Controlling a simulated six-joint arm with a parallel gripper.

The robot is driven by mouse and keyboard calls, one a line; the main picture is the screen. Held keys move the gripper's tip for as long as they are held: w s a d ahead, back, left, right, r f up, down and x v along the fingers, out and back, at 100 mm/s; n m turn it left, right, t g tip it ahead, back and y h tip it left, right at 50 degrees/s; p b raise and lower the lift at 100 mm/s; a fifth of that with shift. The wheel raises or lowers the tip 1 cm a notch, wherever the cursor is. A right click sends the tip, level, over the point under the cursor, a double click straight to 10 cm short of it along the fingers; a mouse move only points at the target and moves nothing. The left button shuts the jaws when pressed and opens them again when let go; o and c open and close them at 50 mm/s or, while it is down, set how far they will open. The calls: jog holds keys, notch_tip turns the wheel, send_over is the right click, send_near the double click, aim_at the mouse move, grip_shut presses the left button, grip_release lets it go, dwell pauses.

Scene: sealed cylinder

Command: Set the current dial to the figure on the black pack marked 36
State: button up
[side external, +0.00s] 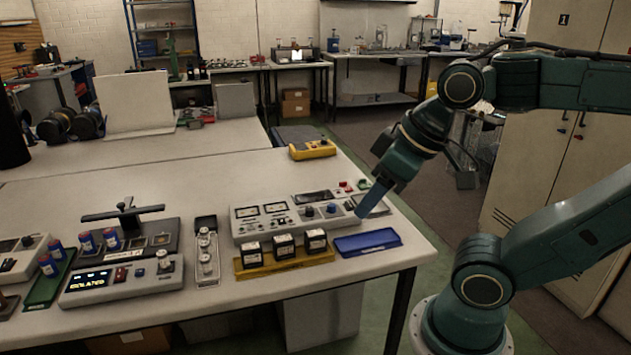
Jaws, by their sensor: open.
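A grey instrument panel (262,229) with meters, a display and several knobs stands near the table's right end. A dark knob (309,211) and a blue knob (332,208) sit on its right half; I cannot read which is the current dial. Three black packs with white tops (252,255) (284,246) (316,241) stand in a yellow tray (285,263) in front of the panel. Their markings are too small to read. My gripper (371,202) points down at the panel's right end, right of the blue knob, open. No object shows in it; contact is unclear.
An empty blue tray (368,243) lies right of the packs. A grey rack (206,252) and a lit box reading "ISOLATED" (120,281) stand left. Blue-and-red cylinders (86,242) stand further left. A yellow meter (312,149) lies behind.

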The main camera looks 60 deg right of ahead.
jog(key=n+g, duration=0.2)
jog(key=g, duration=0.4)
send_over(310, 208)
notch_tip(310, 208, down, 13)
jog(key=shift+a+f, duration=0.1)
jog(key=shift+f, duration=0.05)
notch_tip(310, 208, down, 14)
jog(key=shift+r, duration=0.1)
dwell(0.4)
